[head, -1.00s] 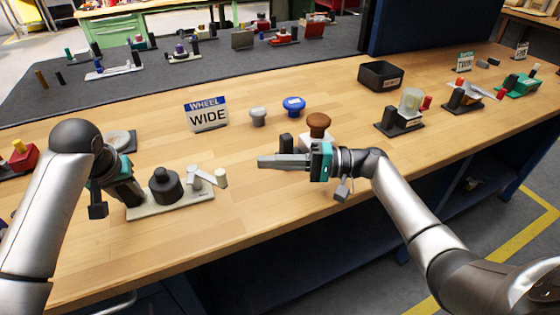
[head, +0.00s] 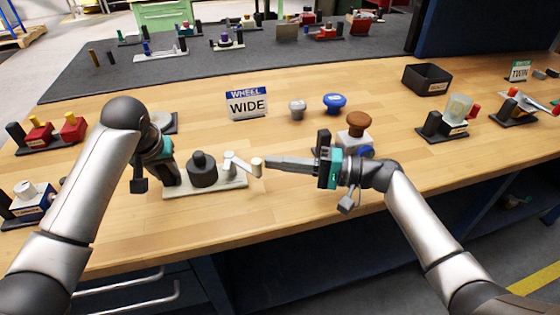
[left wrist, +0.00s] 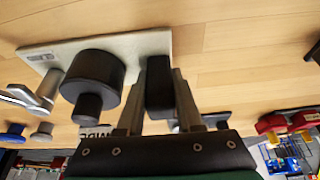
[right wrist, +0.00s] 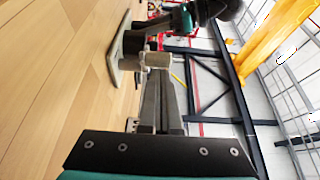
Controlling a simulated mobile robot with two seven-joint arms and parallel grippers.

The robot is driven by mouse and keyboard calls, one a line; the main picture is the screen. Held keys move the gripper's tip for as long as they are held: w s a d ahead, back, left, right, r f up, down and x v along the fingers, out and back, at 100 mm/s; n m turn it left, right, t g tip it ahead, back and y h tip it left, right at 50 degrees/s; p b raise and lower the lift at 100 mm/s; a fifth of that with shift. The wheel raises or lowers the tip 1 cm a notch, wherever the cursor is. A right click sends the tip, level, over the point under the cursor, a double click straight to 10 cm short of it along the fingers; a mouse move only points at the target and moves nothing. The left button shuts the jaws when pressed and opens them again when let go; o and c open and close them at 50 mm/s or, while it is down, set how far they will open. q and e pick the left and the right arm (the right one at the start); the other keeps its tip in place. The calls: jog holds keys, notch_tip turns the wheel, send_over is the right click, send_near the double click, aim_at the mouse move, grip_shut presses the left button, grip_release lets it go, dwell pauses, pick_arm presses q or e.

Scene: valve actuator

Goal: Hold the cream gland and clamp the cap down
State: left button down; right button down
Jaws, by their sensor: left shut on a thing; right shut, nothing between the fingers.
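The cream gland is a cream plate (head: 215,187) with a black cap (head: 203,172) in its middle, topped by a narrower knob. A pale clamp lever (head: 240,163) with a cream cylindrical grip (head: 257,167) stands at its right end. My left gripper (head: 172,175) is shut on the black block at the plate's left end; the block (left wrist: 158,88) shows between the fingers in the left wrist view. My right gripper (head: 268,163) is shut and empty, its tips right beside the cream grip. In the right wrist view the grip (right wrist: 158,60) is just beyond the fingertips; contact is unclear.
A WHEEL WIDE sign (head: 248,104), a grey knob (head: 297,109) and a blue knob (head: 335,103) stand behind. A brown-topped fixture (head: 358,125) is behind my right gripper. Red fixtures (head: 55,132) are at left. Bare wood lies in front of the plate.

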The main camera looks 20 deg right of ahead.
jog(key=shift+a, duration=0.1)
jog(key=shift+s+a+f+m+t, duration=0.1)
jog(key=shift+s+a+m+t, duration=0.1)
jog(key=shift+s+m+t, duration=0.1)
jog(key=shift+s+a+t+h, duration=0.1)
jog(key=shift+a+t+h, duration=0.1)
jog(key=shift+t+h, duration=0.1)
jog(key=shift+s+a+m+t+h, duration=0.45)
jog(key=shift+m+t+h, duration=0.1)
jog(key=shift+m+t, duration=0.2)
jog(key=shift+s+a+m+t+h, duration=0.45)
jog(key=shift+m+t+h, duration=0.1)
jog(key=shift+m+t, duration=0.15)
jog(key=shift+s+a+m+t+h, duration=0.2)
jog(key=shift+a+m+t+h, duration=0.3)
jog(key=shift+t+h, duration=0.1)
jog(key=shift+s+a+m+t+h, duration=0.2)
jog(key=shift+a+m+t+h, duration=0.25)
jog(key=shift+t+h, duration=0.15)
jog(key=shift+s+a+m+t+h, duration=0.2)
jog(key=shift+a+m+t+h, duration=0.25)
jog(key=shift+a+m+h, duration=0.2)
jog(key=shift+s+a+m+t+h, duration=0.2)
jog(key=shift+a+m+t+h, duration=0.25)
jog(key=shift+h, duration=0.3)
jog(key=shift+a, duration=2.25)
jog(key=shift+w+a, duration=0.25)
jog(key=shift+a, duration=0.5)
jog(key=shift+w+a, duration=0.2)
jog(key=shift+a, duration=0.55)
